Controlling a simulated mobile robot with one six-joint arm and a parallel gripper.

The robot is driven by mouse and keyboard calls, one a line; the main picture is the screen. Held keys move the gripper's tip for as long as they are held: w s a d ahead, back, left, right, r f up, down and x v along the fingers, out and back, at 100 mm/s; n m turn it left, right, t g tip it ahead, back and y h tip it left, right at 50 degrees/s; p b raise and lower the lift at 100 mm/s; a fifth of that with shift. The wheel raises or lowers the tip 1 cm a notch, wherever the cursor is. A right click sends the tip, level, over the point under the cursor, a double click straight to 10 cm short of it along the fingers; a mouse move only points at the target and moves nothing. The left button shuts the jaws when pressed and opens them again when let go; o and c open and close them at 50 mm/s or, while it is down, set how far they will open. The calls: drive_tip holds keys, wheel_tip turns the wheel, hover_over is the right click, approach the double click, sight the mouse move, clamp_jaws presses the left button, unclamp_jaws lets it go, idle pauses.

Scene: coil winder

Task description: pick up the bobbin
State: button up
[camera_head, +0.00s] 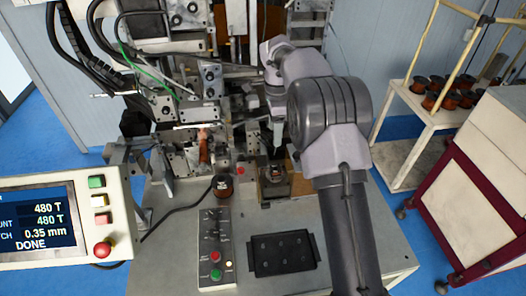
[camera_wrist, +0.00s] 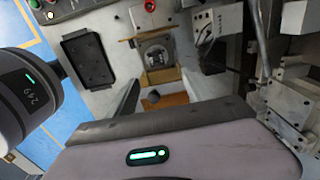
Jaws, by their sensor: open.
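A small dark bobbin with a copper-brown flange (camera_head: 222,187) stands upright on the grey table, left of a square fixture (camera_head: 270,189). A copper-coloured part (camera_head: 204,146) sits in the winding machine. My gripper (camera_head: 277,152) is open and points down just above and behind the fixture, apart from the bobbin. Nothing shows between its fingers.
A black tray (camera_head: 283,254) and a button panel (camera_head: 215,250) lie in front. The winding machine (camera_head: 195,75) rises behind. A display (camera_head: 45,222) reads DONE at left. Several copper bobbins (camera_head: 437,92) stand on a side rack. Bare table lies right of the tray.

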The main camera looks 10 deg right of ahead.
sight(275, 168)
drive_tip(key=f, duration=0.5)
drive_tip(key=f+b, duration=0.1)
drive_tip(key=f, duration=0.5)
drive_tip(key=s+f, duration=0.1)
drive_tip(key=f, duration=0.4)
drive_tip(key=shift+d+f, duration=0.3)
drive_tip(key=shift+f, duration=0.1)
drive_tip(key=shift+s, duration=0.1)
clamp_jaws()
